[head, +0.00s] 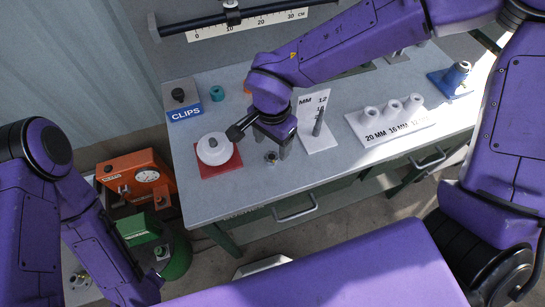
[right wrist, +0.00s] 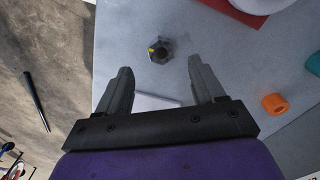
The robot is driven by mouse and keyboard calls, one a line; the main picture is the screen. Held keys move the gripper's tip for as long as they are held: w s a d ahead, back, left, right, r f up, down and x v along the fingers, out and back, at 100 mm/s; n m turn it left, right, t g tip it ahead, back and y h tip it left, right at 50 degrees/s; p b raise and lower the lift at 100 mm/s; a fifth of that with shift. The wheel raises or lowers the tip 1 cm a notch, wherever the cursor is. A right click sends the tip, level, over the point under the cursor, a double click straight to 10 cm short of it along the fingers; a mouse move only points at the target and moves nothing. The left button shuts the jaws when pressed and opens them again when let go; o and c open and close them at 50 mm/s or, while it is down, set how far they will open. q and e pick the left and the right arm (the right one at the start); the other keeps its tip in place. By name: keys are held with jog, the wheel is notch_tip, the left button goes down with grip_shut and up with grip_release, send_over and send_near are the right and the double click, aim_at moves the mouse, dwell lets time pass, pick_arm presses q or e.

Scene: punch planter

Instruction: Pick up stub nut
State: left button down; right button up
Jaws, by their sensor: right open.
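The stub nut (head: 271,157) is a small dark hex nut with a yellow mark, lying on the grey bench top near its front edge. In the right wrist view the nut (right wrist: 159,49) lies just beyond the fingertips, roughly centred between them. My right gripper (head: 272,147) is pointed down above the nut, with empty jaws. It also shows open in the right wrist view (right wrist: 160,67), its fingers apart and not touching the nut. My left arm is at the lower left of the head view; its gripper does not show.
A white round container (head: 214,149) on a red mat (head: 222,168) stands left of the nut. A white stand with a grey post (head: 318,128) is to its right. A white block with several pegs (head: 392,125) is farther right. An orange nut (right wrist: 274,103) lies nearby.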

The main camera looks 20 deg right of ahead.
aim_at(273, 158)
jog(key=f, duration=0.5)
jog(key=shift+w+d+f, duration=0.25)
jog(key=shift+w+f, duration=0.05)
jog(key=c, duration=1.1)
jog(key=shift+r, duration=0.15)
